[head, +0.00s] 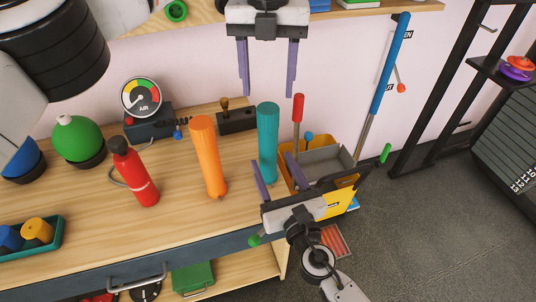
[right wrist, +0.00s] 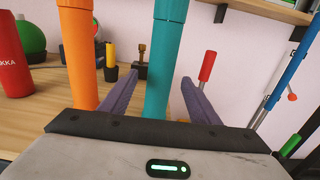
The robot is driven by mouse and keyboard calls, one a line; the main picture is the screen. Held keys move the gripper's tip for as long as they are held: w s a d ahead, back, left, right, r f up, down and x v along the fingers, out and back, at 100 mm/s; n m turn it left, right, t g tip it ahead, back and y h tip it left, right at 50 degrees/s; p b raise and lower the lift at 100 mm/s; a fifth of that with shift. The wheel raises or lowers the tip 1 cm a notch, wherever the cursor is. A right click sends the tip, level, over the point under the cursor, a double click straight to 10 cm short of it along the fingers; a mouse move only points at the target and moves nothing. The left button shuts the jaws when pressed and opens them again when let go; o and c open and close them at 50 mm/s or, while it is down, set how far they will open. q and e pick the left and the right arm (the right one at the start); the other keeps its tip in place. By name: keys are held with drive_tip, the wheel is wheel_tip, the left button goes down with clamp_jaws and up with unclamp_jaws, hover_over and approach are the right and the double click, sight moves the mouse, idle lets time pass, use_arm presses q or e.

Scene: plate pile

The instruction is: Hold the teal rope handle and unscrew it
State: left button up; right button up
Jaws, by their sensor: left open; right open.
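The teal handle (head: 268,142) is a tall upright cylinder near the right end of the wooden bench. It also shows in the right wrist view (right wrist: 163,50), where it stands between my spread fingers. My right gripper (head: 271,160) is open low around the handle, with one finger to each side; I cannot tell whether either touches it. It shows in the right wrist view too (right wrist: 158,85). My left gripper (head: 267,93) is open and empty, pointing down above the handle's top. The lower end of the handle is partly hidden by my right gripper.
An orange cylinder (head: 207,157) stands left of the teal one, with a red bottle (head: 134,172) beyond it. A yellow-and-grey bin (head: 325,162) with a red-handled tool (head: 298,108) is close on the right. An air gauge (head: 142,97) stands behind. Bare wood lies in front.

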sight(271, 159)
drive_tip(key=x, duration=0.5)
